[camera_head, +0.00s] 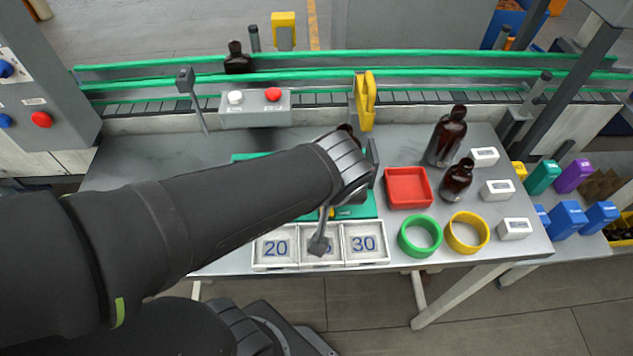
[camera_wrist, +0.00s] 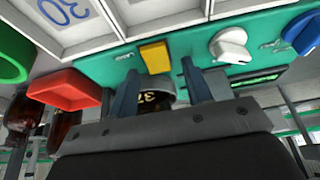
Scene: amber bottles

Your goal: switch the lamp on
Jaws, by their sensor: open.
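My gripper (camera_wrist: 160,92) is open in the wrist view, its two dark fingers apart with a teal control panel (camera_wrist: 120,92) ahead of them. A yellow square button (camera_wrist: 155,57) sits on the panel just beyond and between the fingertips. A white knob (camera_wrist: 230,45) and a blue knob (camera_wrist: 303,32) lie to its right. A dark round face with figures (camera_wrist: 152,100) shows between the fingers. In the head view my arm hides most of the panel (camera_head: 358,207), and the fingertips are hard to make out. I cannot identify a lamp or whether one is lit.
A red tray (camera_head: 408,188), green ring (camera_head: 420,237), yellow ring (camera_head: 467,232) and brown bottles (camera_head: 447,137) are right. A conveyor (camera_head: 320,78) runs behind.

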